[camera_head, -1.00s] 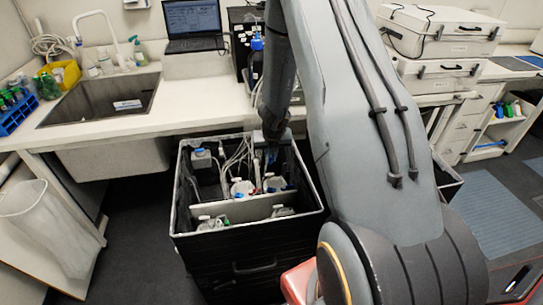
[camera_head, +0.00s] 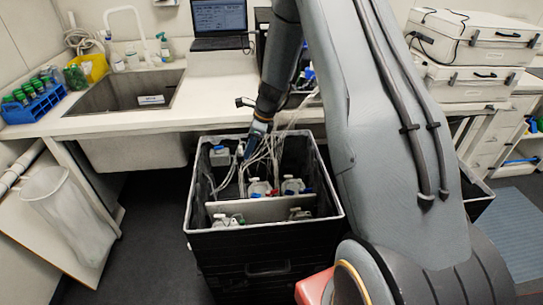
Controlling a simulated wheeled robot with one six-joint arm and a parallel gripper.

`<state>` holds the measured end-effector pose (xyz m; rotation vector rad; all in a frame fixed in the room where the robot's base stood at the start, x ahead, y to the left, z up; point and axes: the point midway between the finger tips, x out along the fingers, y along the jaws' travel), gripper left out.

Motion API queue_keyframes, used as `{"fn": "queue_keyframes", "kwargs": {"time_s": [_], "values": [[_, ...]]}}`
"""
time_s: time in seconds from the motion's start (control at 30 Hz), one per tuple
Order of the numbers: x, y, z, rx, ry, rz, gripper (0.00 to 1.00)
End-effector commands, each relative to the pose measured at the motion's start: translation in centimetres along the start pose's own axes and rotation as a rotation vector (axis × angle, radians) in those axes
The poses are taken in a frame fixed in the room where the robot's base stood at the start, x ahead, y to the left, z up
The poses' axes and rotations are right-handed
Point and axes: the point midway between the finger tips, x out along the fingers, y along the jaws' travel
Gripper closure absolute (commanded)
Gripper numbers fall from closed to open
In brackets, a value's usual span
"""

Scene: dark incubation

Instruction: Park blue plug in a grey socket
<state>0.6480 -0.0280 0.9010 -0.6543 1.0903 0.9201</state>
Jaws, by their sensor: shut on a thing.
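My gripper (camera_head: 247,151) is at the lower end of the dark arm, over the back part of a black crate (camera_head: 266,249). It is shut, with a small blue piece at its tip that looks like the blue plug; the fingers and plug are too small to tell apart clearly. Pale tubes (camera_head: 272,146) run close by the gripper. In the crate's back left corner is a grey bottle (camera_head: 219,158) with a blue top. White bottles with red and blue fittings (camera_head: 261,187) stand in the middle. I cannot make out a grey socket for certain.
A light divider (camera_head: 262,209) crosses the crate, with more bottles in front of it. The white bench (camera_head: 225,112) runs behind, with a sink (camera_head: 130,103), a laptop (camera_head: 219,22) and a blue tube rack (camera_head: 36,103). A bin (camera_head: 68,210) stands at left.

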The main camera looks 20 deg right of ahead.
Motion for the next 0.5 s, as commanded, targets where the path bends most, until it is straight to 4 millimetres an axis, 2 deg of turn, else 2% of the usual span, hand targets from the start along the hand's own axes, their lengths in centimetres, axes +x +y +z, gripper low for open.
{"fn": "queue_keyframes", "kwargs": {"time_s": [0.1,0.23,0.37,0.5], "values": [[-0.4,1.5,2.0,-0.36,0.005,0.114,1.0],[-1.6,3.3,2.9,-0.726,0.01,0.24,1.0],[-3.1,4.8,2.7,-1.034,0.009,0.356,1.0],[-4.9,6.2,1.6,-1.299,0.002,0.464,1.0]]}}
